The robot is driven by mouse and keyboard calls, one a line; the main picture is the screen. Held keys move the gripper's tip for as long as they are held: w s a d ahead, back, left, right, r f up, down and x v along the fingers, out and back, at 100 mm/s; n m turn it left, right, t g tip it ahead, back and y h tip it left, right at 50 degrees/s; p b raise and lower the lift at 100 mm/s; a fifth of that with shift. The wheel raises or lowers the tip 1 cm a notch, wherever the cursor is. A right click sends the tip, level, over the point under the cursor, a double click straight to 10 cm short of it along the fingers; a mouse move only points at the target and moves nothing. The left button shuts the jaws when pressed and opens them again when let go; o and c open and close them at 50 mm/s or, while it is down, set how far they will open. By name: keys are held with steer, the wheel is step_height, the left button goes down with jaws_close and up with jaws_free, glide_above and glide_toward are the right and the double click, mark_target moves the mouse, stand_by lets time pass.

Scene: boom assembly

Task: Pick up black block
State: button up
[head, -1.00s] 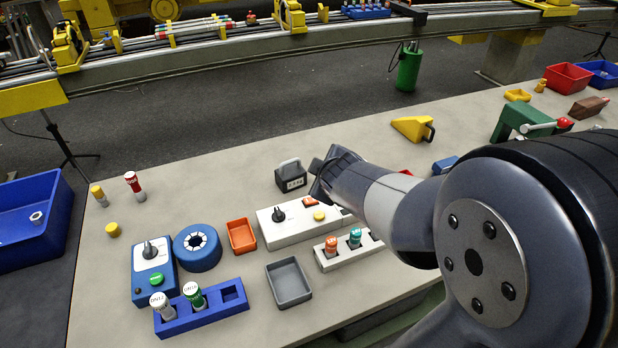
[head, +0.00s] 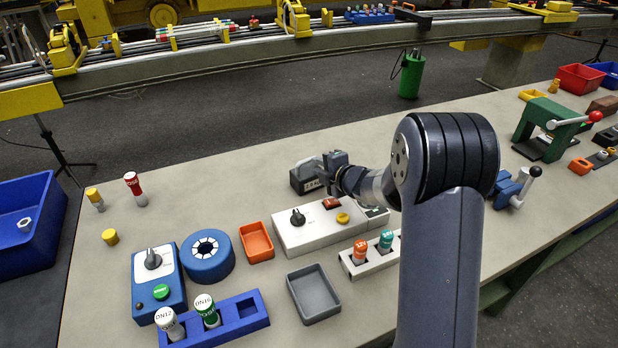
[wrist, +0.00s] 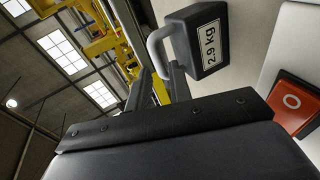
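The black block (head: 304,178) is a dark weight with a grey loop handle, standing on the table behind the white control box. In the wrist view, the block (wrist: 207,42) shows a "2.9 kg" label, and its handle (wrist: 156,47) points toward my fingers. My gripper (head: 328,168) is right beside the block in the head view and covers part of its right side. In the wrist view, the fingers of my gripper (wrist: 158,82) are apart, with the handle's end between or just beyond them. I cannot tell whether they touch it.
The white control box (head: 318,226) with a knob and red switch stands just in front of the block. An orange tray (head: 256,241), a blue ring (head: 208,255) and a grey tray (head: 314,293) lie nearer. The table behind and left of the block is clear.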

mark_target(308, 162)
steer(key=shift+p+x, duration=0.65)
steer(key=shift+x, duration=2.5)
steer(key=shift+a+r, duration=0.15)
steer(key=shift+r, duration=0.05)
jaws_close()
steer(key=shift+f, duration=0.1)
steer(key=shift+w+r, duration=0.1)
steer(key=shift+r, duration=0.35)
